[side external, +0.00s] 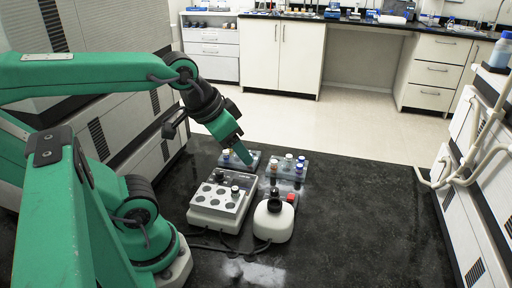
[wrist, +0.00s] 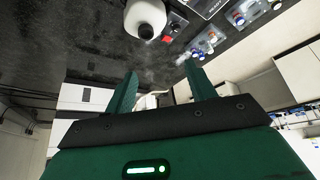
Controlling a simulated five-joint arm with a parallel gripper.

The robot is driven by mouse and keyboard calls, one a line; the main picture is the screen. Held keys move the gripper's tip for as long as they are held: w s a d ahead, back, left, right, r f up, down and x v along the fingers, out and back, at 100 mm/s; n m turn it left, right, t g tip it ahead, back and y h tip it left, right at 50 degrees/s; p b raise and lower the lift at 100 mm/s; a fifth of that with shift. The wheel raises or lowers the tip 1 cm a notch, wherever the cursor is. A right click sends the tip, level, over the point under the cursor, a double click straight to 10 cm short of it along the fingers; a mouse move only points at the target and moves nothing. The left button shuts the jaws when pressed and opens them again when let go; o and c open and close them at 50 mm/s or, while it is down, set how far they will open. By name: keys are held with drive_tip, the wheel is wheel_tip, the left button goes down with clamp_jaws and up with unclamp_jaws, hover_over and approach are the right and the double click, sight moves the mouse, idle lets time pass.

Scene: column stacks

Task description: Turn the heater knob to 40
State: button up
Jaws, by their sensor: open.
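My gripper (side external: 244,157) is above the far side of the black bench, pointing down and to the right in the side external view. In the wrist view its two green fingers (wrist: 160,75) are spread apart with nothing between them. A white device with a grey block of round wells (side external: 216,199) stands left of centre on the bench, below and in front of my gripper. It looks like the heater. A small dark vial-like piece (side external: 235,191) stands on its block. I cannot make out a knob or any scale marks on it.
Racks of capped vials (side external: 290,165) stand farther back. Cables lie in front. The bench's right side is clear.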

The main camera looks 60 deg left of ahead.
drive_tip(key=shift+c, duration=0.7)
drive_tip(key=n+g, duration=0.6)
drive_tip(key=n, duration=1.2)
hover_over(219, 172)
wheel_tip(219, 172, down, 11)
drive_tip(key=shift+f, duration=0.2)
drive_tip(key=shift+f, duration=0.15)
drive_tip(key=shift+f, duration=3.75)
